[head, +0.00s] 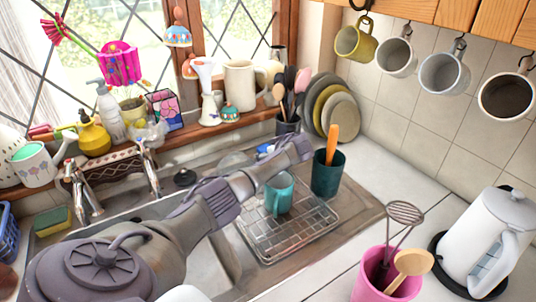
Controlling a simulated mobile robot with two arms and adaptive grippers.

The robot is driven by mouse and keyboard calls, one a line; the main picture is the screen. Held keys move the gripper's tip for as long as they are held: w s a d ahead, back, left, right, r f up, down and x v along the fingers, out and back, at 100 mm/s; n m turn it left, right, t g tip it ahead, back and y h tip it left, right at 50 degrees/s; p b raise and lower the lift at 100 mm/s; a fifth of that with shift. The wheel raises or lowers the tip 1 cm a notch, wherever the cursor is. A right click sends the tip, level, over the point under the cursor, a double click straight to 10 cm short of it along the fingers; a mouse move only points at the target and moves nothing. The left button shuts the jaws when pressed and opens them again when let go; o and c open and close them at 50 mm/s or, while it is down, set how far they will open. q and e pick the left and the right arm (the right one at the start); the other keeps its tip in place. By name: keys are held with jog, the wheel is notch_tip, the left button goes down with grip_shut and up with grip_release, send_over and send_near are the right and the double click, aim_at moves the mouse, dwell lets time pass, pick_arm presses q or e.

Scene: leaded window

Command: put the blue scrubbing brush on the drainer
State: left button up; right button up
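The drainer (258,238) is a wire rack on the sink's ribbed side, with a teal mug (279,193) standing on it. A small blue and white thing (265,150) shows behind my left arm at the back of the sink. It may be the blue scrubbing brush, but most of it is hidden. My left arm reaches from the lower left across the sink, and its far end (300,148) is above the back of the drainer. The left gripper's fingers cannot be made out, so I cannot tell whether it is open or holds anything. My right gripper is out of view.
A dark green cup (328,175) with an orange-handled utensil stands at the drainer's back right. Plates (340,113) lean behind it. A pink utensil pot (375,283) and white kettle (497,240) stand at the right. A sponge (52,221) lies left of the sink.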

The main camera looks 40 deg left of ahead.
pick_arm(q)
jog(key=shift+r, duration=0.2)
jog(key=shift+d+r, duration=0.1)
jog(key=shift+d, duration=0.05)
jog(key=b+v, duration=0.1)
jog(key=v, duration=0.9)
jog(key=shift+d+r, duration=0.1)
jog(key=shift+d, duration=0.05)
jog(key=shift+s+d+r, duration=0.2)
jog(key=shift+d+r, duration=0.25)
